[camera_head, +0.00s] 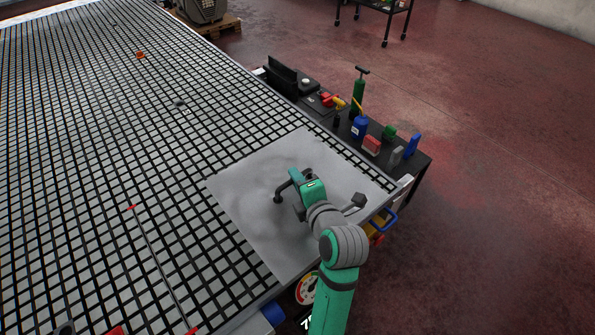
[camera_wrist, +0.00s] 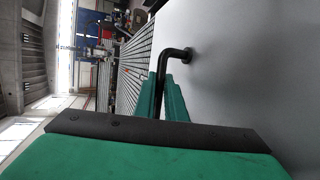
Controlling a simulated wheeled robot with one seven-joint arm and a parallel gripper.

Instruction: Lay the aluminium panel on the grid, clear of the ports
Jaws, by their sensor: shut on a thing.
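The aluminium panel (camera_head: 245,195) is a flat grey square over the near right corner of the grid table (camera_head: 75,150). Its right corner reaches the table's edge. I cannot tell whether it touches the grid or hangs slightly above it. My gripper (camera_head: 297,188) is over the panel's middle, shut on a bent black handle that rises from it. In the wrist view, the green fingers (camera_wrist: 170,97) close around the handle (camera_wrist: 180,54) beside the panel's grey face (camera_wrist: 255,60). A dark fitting (camera_head: 180,103) and an orange piece (camera_head: 140,55) lie farther up the grid, apart from the panel.
A thin dark line with red ends (camera_head: 155,258) lies left of the panel. A black side table (camera_head: 408,172) with a green pump (camera_head: 358,92), a blue can (camera_head: 359,127) and other items stands along the right edge. The grid beyond the panel is mostly bare.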

